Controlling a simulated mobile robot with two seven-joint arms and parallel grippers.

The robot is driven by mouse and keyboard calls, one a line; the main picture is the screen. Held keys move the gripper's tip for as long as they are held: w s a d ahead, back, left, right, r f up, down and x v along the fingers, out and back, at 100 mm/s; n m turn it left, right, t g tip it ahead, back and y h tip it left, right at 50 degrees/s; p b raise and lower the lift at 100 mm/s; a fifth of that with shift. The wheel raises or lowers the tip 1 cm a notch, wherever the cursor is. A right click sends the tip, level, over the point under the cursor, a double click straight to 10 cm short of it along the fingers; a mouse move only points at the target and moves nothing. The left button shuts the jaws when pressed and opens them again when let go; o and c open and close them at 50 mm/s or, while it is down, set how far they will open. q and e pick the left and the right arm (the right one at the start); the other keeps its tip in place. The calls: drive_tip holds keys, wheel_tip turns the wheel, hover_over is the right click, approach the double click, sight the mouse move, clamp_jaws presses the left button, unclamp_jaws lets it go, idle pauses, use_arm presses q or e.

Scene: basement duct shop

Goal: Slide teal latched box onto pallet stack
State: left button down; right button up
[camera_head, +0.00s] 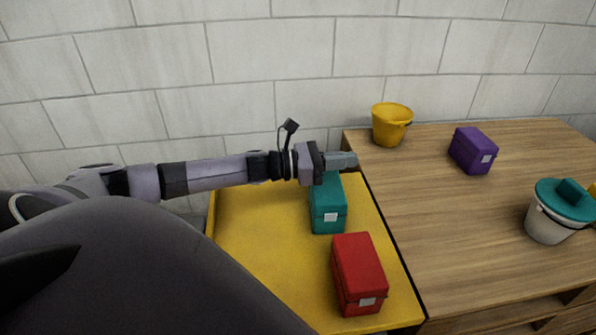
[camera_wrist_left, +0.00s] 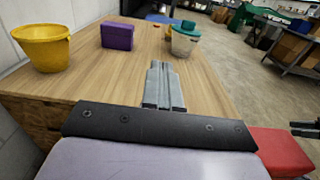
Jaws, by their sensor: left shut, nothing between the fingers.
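The teal latched box (camera_head: 328,212) sits on a yellow surface (camera_head: 262,235), its pale latch facing the front. My left gripper (camera_head: 352,160) is shut and empty, above the box's far end near the wooden table. The arm hides the box's far end, and I cannot tell whether gripper and box touch. In the left wrist view the shut fingers (camera_wrist_left: 165,84) point along the table, and the teal box is not visible. I cannot make out a pallet stack for certain.
A red box (camera_head: 358,272) sits in front of the teal one. The wooden table (camera_head: 440,225) holds a yellow bucket (camera_head: 391,125), a purple box (camera_head: 472,151) and a white pot with teal lid (camera_head: 548,222). Its near middle is clear. A block wall (camera_head: 240,60) stands behind.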

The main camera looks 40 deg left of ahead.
use_arm(q)
drive_tip(key=p, duration=0.2)
hover_over(311, 196)
drive_tip(key=s+d+v, duration=0.1)
drive_tip(key=v, duration=0.4)
drive_tip(key=f+b, duration=0.1)
drive_tip(key=f, duration=0.2)
drive_tip(key=f+b, duration=0.1)
drive_tip(key=f, duration=0.3)
drive_tip(key=w+f+b, duration=0.1)
drive_tip(key=f, duration=0.2)
drive_tip(key=shift+w+d+f, duration=0.1)
drive_tip(key=shift+f, duration=0.2)
drive_tip(key=shift+w+d+r, duration=0.25)
drive_tip(key=shift+w+d, duration=0.05)
drive_tip(key=shift+w, duration=0.05)
